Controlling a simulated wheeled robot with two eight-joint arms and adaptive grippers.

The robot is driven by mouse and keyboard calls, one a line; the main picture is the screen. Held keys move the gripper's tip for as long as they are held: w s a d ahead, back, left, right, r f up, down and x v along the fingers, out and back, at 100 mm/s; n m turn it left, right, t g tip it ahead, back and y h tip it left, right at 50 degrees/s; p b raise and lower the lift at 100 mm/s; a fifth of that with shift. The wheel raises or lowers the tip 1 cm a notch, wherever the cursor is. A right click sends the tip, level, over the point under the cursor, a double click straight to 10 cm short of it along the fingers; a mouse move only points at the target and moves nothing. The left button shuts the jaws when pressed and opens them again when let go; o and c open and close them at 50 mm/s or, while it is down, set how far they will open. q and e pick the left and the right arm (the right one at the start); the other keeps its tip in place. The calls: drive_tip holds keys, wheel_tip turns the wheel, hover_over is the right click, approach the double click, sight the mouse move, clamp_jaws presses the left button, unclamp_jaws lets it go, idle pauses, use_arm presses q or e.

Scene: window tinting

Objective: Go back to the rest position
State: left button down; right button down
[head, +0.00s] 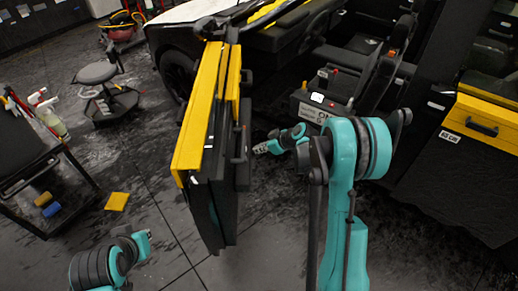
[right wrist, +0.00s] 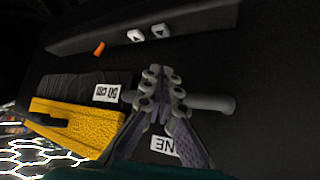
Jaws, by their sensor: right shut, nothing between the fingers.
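My right gripper (head: 260,149) is shut and empty. In the head view it points left toward the inner side of an open vehicle door (head: 200,105) with yellow and black panels. A small gap seems to lie between them. In the right wrist view the fingertips (right wrist: 163,80) meet in front of a dark panel, with a grey handle (right wrist: 212,103) just behind them. I cannot tell whether they touch it. My left arm shows at the lower left of the head view, but its fingers are not in view.
A stool (head: 98,74) and a dark cart (head: 30,150) with spray bottles (head: 50,120) stand at the left. A yellow cloth (head: 117,201) lies on the floor.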

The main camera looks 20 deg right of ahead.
idle(0.3)
drive_tip(key=s+a+r+m+h, duration=0.2)
drive_tip(key=s+r, duration=0.5)
drive_tip(key=s+a+r+m+h, duration=0.1)
drive_tip(key=s+a+r+m, duration=0.15)
drive_tip(key=s+r, duration=0.45)
drive_tip(key=s+m+h, duration=0.2)
drive_tip(key=s+m, duration=0.1)
drive_tip(key=s, duration=1.3)
drive_tip(key=shift+s+a+h, duration=0.15)
drive_tip(key=shift+s+h, duration=0.15)
drive_tip(key=shift+s, duration=0.1)
